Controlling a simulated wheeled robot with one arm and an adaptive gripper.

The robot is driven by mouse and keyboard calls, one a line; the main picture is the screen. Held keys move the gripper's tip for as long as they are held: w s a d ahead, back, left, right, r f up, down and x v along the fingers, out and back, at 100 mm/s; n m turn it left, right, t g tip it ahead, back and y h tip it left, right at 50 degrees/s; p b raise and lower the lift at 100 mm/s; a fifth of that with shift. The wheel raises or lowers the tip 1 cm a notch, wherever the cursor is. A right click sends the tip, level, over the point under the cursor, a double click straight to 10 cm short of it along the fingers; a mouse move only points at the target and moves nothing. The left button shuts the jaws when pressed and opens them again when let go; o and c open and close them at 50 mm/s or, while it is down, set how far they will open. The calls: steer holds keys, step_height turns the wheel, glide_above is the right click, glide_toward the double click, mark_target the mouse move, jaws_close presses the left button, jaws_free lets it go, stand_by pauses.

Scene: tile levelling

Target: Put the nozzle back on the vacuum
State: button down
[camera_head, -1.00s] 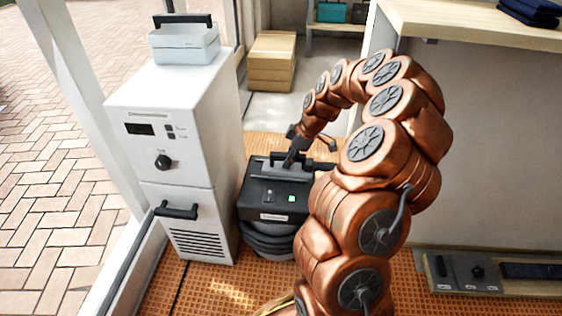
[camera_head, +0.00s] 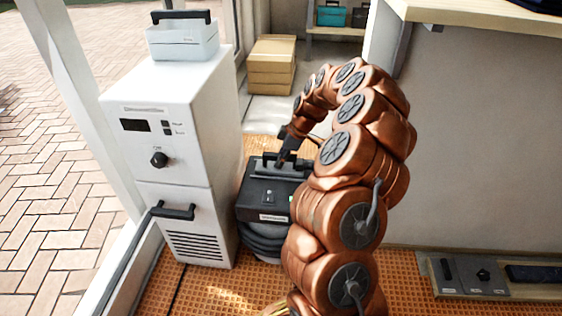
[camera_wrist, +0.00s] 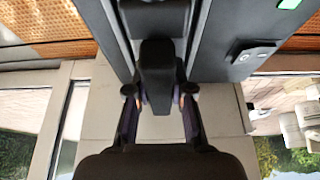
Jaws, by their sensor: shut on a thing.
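The vacuum (camera_head: 262,196) is a black box with a dark hose coiled around its base, standing on the orange floor grid right of the white cabinet. My gripper (camera_head: 286,158) points down at the top of the vacuum. In the wrist view my gripper (camera_wrist: 160,100) is shut on the narrow neck of a dark piece, which looks like the nozzle (camera_wrist: 156,62). Its wider part lies at the top of that view, alongside the vacuum's black top (camera_wrist: 222,40). I cannot tell whether the nozzle is seated or just above it. My arm hides the vacuum's right side.
The white cabinet (camera_head: 190,130) stands close on the left, with a handle sticking out and a pale case (camera_head: 183,42) on top. Cardboard boxes (camera_head: 271,66) stand behind. A low tray (camera_head: 500,293) lies at the right below the workbench (camera_head: 470,22).

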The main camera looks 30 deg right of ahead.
steer(key=c, duration=1)
jaws_free()
steer(key=shift+c, duration=0.2)
steer(key=shift+r, duration=0.1)
steer(key=p+v, duration=0.2)
steer(key=v, duration=0.5)
steer(key=shift+d+r+p, duration=0.1)
steer(key=shift+r+p, duration=0.1)
steer(key=shift+p, duration=0.15)
